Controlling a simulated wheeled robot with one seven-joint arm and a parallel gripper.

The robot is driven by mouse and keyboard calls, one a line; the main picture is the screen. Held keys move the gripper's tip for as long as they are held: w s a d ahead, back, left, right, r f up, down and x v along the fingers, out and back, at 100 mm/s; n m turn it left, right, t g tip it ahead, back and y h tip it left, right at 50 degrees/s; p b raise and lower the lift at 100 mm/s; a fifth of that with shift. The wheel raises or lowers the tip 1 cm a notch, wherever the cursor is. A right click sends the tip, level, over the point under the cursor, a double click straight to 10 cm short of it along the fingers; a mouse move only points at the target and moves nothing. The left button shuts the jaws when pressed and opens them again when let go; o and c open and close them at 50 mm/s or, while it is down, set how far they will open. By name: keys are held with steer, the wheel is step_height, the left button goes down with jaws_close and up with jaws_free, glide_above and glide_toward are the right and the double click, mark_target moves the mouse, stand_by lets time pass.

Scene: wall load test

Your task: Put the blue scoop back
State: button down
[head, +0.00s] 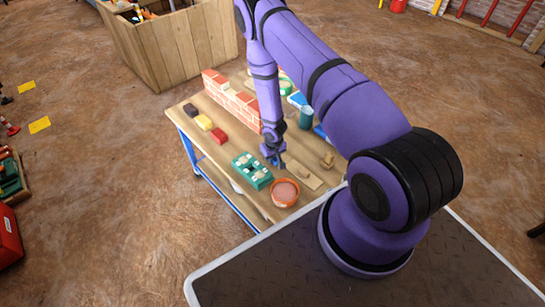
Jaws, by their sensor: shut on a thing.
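My gripper (273,156) hangs low over the middle of the workbench (178,117), pointing down. It is shut, and a small bluish piece shows at its fingertips. I take this for the blue scoop, but it is mostly hidden and its shape is not clear. An orange bowl (285,193) with pinkish contents stands just in front of the gripper. A teal tray (252,171) with pale pieces in its pockets lies to the gripper's left.
A small brick wall (232,100) stands behind the gripper. Dark, yellow (203,122) and red (219,136) blocks lie to the left. A teal cup (306,118), a wooden strip (303,173) and a tan block (327,160) are to the right. My arm hides part of the bench.

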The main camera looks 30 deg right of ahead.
steer(key=shift+f, duration=0.4)
stand_by(0.3)
steer(key=c, duration=0.6)
jaws_free()
steer(key=shift+r, duration=0.15)
steer(key=shift+r, duration=3.35)
